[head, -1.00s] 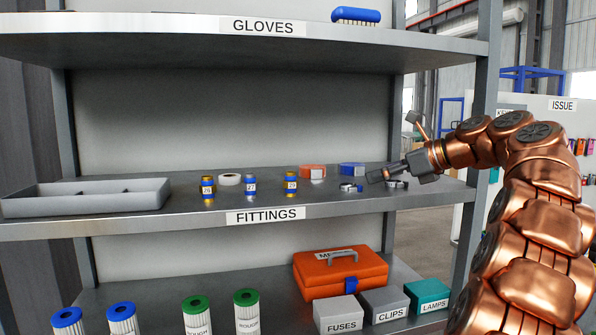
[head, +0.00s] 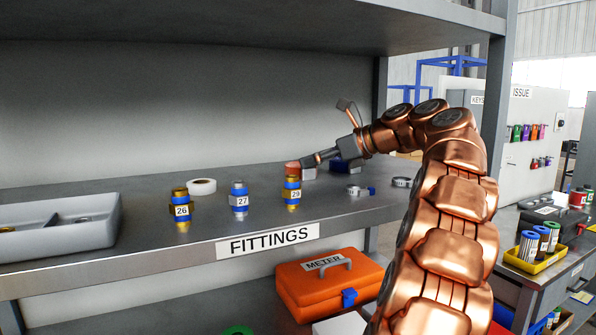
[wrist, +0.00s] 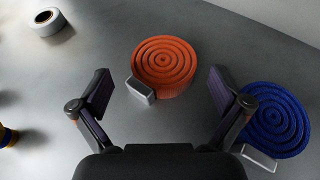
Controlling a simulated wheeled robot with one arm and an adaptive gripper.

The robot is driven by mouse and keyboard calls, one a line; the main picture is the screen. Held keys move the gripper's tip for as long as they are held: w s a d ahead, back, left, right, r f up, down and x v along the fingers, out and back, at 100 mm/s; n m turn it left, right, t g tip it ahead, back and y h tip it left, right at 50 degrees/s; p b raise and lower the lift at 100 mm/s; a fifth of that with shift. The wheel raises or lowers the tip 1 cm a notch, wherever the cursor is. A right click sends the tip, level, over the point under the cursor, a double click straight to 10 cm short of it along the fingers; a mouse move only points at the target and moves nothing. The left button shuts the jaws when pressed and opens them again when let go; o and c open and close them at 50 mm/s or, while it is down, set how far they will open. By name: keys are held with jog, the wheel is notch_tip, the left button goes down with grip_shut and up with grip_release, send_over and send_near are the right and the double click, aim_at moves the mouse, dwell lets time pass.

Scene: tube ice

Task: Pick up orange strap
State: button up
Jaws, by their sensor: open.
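The orange strap (wrist: 165,63) is a coiled roll with a grey metal buckle at its lower left, lying on the shelf in the wrist view. It sits ahead of and between the two open fingers of my gripper (wrist: 160,95), apart from both. In the head view the orange strap (head: 293,168) is small and partly hidden behind a fitting and my gripper (head: 308,162). The gripper is empty and reaches in over the shelf from the right.
A blue coiled strap (wrist: 272,120) lies close by my right finger. A white tape roll (wrist: 47,21) is at the upper left. Fittings 26 (head: 181,208), 27 (head: 239,198) and 29 (head: 292,190) stand along the shelf (head: 150,250).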

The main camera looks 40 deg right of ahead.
aim_at(298, 164)
jog(key=shift+d+x, duration=0.15)
jog(key=shift+x, duration=1.2)
jog(key=shift+d+x, duration=0.15)
jog(key=shift+x, duration=1.2)
jog(key=shift+f, duration=0.2)
jog(key=c, duration=1.1)
